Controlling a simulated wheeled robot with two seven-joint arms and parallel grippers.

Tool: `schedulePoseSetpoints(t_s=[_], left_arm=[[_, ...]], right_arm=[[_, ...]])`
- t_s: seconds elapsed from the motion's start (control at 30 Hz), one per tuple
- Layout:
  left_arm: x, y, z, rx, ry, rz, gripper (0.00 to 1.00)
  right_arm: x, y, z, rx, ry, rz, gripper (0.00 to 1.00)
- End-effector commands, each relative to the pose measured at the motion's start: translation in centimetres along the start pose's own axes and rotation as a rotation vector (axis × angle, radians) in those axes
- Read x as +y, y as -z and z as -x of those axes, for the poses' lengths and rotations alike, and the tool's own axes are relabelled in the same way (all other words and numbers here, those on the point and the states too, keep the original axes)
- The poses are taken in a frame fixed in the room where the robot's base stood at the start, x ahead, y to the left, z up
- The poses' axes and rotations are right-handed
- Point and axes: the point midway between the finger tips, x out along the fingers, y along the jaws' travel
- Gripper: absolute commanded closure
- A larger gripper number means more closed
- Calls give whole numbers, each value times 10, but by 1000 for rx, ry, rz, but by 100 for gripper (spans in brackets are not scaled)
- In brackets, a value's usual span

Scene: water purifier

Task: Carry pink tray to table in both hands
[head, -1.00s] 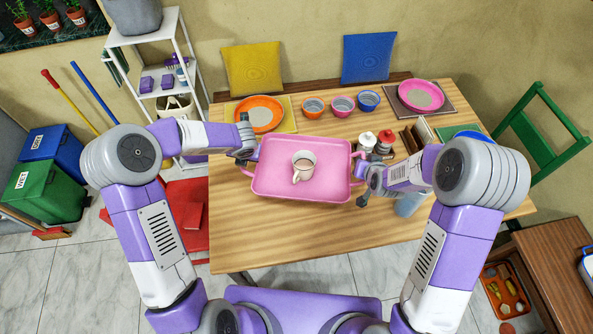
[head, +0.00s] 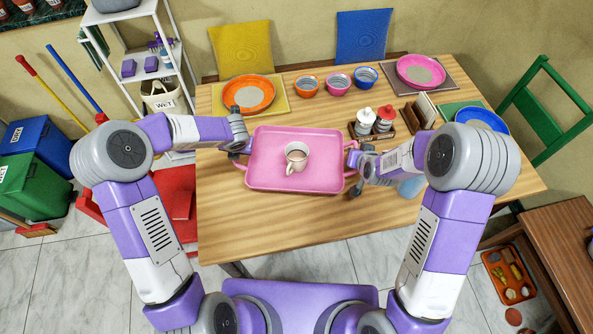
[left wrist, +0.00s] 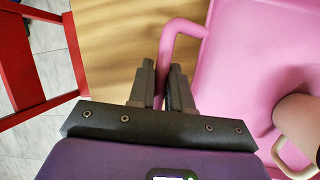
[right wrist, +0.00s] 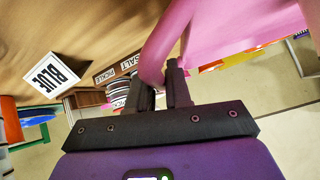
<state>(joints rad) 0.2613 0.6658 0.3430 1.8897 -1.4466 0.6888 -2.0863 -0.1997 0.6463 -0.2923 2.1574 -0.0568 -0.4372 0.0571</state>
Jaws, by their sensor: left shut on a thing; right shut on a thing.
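The pink tray (head: 260,168) is held level between my two grippers, over the wooden table (head: 240,225) in the head view. A pale mug (head: 296,157) stands upright on the tray near its middle. My left gripper (head: 240,155) is shut on the tray's left handle, which shows between its fingers in the left wrist view (left wrist: 167,85). My right gripper (head: 354,165) is shut on the right handle, seen in the right wrist view (right wrist: 160,80). I cannot tell whether the tray's underside touches the table.
Plates, several small bowls (head: 338,82) and a condiment caddy (head: 372,130) stand at the table's back and right. A blue plate (head: 482,120) sits at the right. A red chair (head: 180,200) is at the left and a green chair (head: 550,110) at the right. The table's front is clear.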

Motion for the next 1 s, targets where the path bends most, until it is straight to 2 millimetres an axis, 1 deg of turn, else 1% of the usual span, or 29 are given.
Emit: schedulePoseSetpoints(t_s=[0.17, 0.43, 1.0], left_arm=[[2, -1, 1, -1, -3, 1, 100], [1, 0, -2, -1, -3, 1, 100], [-4, 11, -27, -1, -3, 1, 100]], right_arm=[[1, 2, 1, 3, -2, -1, 100], [2, -1, -2, 3, -2, -1, 100], [7, -20, -21, 3, -2, -1, 100]])
